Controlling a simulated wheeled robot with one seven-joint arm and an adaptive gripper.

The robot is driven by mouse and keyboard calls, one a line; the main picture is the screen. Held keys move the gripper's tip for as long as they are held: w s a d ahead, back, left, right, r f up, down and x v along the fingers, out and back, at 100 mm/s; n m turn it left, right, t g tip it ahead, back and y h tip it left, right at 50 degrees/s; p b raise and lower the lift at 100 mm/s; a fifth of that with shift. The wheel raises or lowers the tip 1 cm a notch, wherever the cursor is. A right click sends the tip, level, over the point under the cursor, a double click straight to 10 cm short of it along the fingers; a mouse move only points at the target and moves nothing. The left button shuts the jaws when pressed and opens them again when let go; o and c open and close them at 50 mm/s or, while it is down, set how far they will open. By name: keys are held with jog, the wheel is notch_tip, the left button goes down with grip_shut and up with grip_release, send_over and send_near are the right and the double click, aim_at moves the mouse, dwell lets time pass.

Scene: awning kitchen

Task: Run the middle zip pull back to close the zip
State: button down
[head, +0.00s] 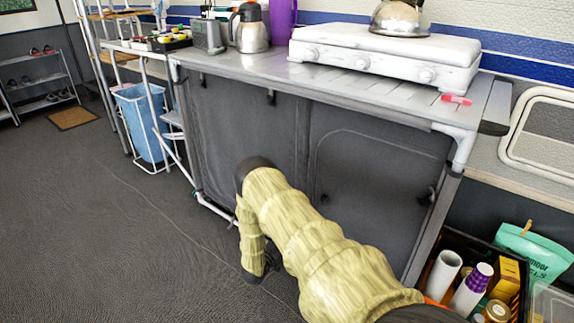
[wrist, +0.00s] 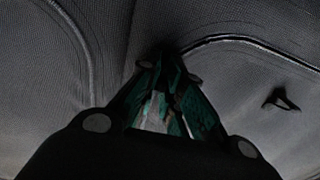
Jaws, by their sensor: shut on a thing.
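The grey fabric cupboard front (head: 375,175) hangs under the camp kitchen's worktop. An arched zip line (head: 350,133) runs over its right panel and also shows in the wrist view (wrist: 235,38). My gripper (wrist: 167,52) is at the fabric, its fingers converging at the left end of that visible line. It is shut on the middle zip pull, which the fingertips hide. In the head view my arm hides most of my gripper.
A blue bin (head: 143,120) stands at left. A crate of goods (head: 455,245) is at lower right.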

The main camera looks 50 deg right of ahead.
notch_tip(320, 180, down, 8)
jog(key=b, duration=0.3)
jog(key=shift+a+r, duration=0.1)
jog(key=shift+r, duration=0.1)
jog(key=c, duration=1.6)
grip_release()
jog(key=shift+f, duration=0.2)
jog(key=shift+o, duration=0.3)
jog(key=shift+r, duration=0.1)
jog(key=shift+a, duration=0.6)
jog(key=a, duration=1)
jog(key=shift+s+a, duration=0.35)
jog(key=shift+s, duration=0.05)
